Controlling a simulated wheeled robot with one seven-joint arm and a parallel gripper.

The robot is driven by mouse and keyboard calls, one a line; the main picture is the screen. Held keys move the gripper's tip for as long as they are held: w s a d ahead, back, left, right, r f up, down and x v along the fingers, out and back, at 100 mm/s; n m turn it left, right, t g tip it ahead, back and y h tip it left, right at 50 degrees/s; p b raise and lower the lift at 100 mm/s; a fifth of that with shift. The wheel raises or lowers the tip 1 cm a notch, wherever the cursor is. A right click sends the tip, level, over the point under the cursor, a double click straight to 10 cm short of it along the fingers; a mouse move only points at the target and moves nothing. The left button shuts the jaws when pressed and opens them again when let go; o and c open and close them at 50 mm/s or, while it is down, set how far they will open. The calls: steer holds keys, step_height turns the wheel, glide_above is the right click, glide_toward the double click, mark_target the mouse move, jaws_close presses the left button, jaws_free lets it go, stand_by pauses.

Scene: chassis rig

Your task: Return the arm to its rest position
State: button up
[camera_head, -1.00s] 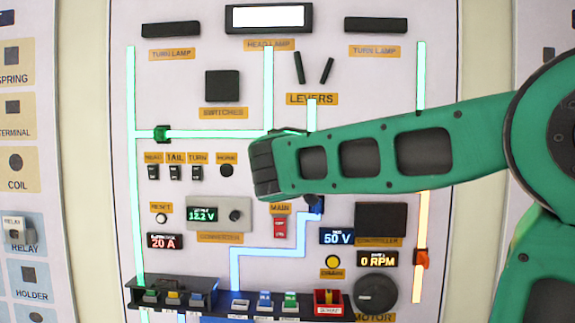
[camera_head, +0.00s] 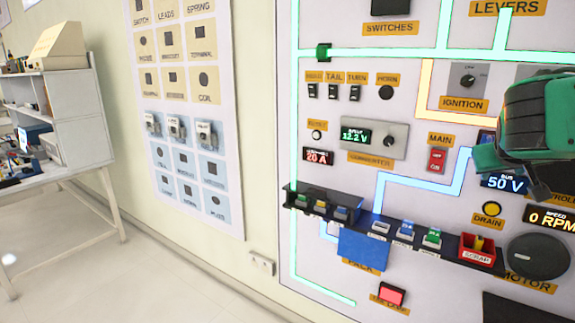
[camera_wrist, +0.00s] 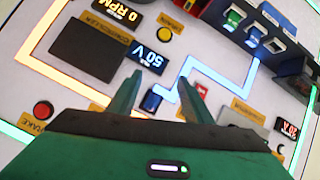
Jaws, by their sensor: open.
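My green arm shows in the head view at the right edge, in front of the rig panel (camera_head: 345,225). The end of my gripper (camera_head: 490,158) shows there only in part, near the 50 V display (camera_head: 503,182). In the wrist view my gripper (camera_wrist: 157,88) has its two green fingers apart, with nothing between them but the panel face beyond. The dark-blue piece (camera_wrist: 152,101) on the panel lies beyond the gap between the fingers. My gripper looks empty and apart from the panel.
The long dark tray (camera_head: 450,240) with colored modules juts from the lower panel. A red SCRAP bin (camera_head: 478,252) sits at its right end. A parts board (camera_head: 185,110) hangs on the left wall. A white workbench (camera_head: 45,178) stands far left, with clear floor before it.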

steer(key=s+f+m+g+y, duration=0.2)
steer(key=s+f+g+y, duration=0.15)
steer(key=s+f, duration=0.9)
steer(key=s+a+f+g+y, duration=0.2)
steer(key=s+a+f, duration=0.2)
steer(key=s, duration=0.4)
steer(key=s+a+f+m+g+y, duration=0.1)
steer(key=s+a+f+g+y, duration=0.1)
steer(key=s, duration=0.6)
step_height(320, 180, down, 2)
steer(key=shift+a+f+g, duration=0.1)
steer(key=shift+a+g, duration=0.55)
steer(key=shift+a, duration=0.3)
